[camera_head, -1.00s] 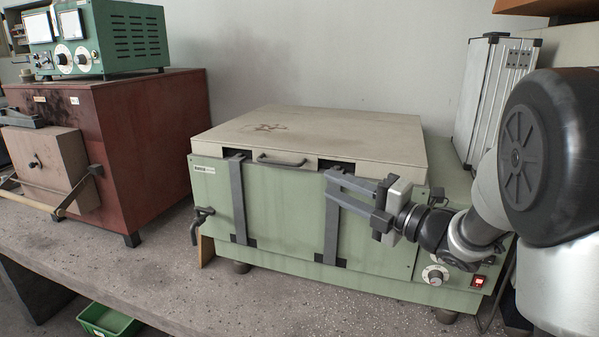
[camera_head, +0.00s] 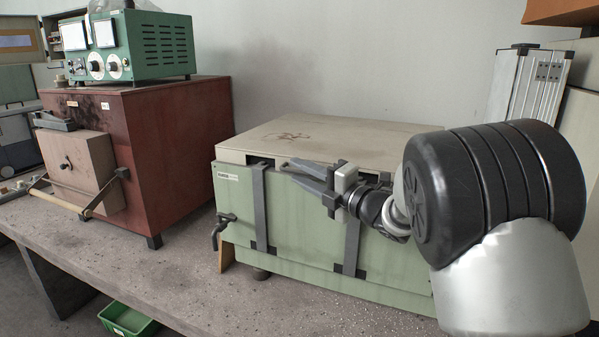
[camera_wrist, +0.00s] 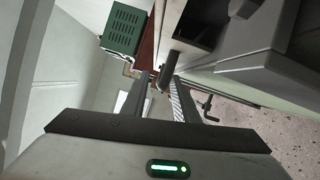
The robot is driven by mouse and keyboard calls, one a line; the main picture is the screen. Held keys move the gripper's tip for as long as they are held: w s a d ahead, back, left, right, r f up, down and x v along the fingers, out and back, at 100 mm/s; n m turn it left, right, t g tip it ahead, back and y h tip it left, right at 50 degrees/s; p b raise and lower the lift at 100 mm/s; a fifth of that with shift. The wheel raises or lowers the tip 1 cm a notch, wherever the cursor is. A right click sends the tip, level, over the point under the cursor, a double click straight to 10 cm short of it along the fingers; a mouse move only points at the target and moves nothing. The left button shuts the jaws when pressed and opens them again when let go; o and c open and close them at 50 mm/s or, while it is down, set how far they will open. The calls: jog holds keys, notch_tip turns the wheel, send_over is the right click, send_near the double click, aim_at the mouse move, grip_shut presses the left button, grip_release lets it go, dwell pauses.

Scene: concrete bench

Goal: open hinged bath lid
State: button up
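The bath is a pale green box with a flat beige lid (camera_head: 345,137). The lid lies closed on top. The bar handle on the lid's front edge is mostly hidden behind my gripper in the head view. A dark bar, apparently this handle (camera_wrist: 173,58), shows close by the fingertips in the wrist view. My gripper (camera_head: 288,166) reaches in from the right along the lid's front edge. Its two fingers are apart, and they also show in the wrist view (camera_wrist: 159,83). I cannot tell whether the bar lies between them or touches them.
A red-brown cabinet (camera_head: 190,130) with a green instrument (camera_head: 155,45) on top stands left of the bath. A tap (camera_head: 222,228) sticks out at the bath's left front. A ribbed metal case (camera_head: 530,85) stands behind right. The bench front (camera_head: 190,290) is clear.

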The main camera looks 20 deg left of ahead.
jog(key=shift+w+a, duration=0.2)
jog(key=shift+a, duration=0.3)
grip_shut()
jog(key=shift+r, duration=0.1)
dwell(1.1)
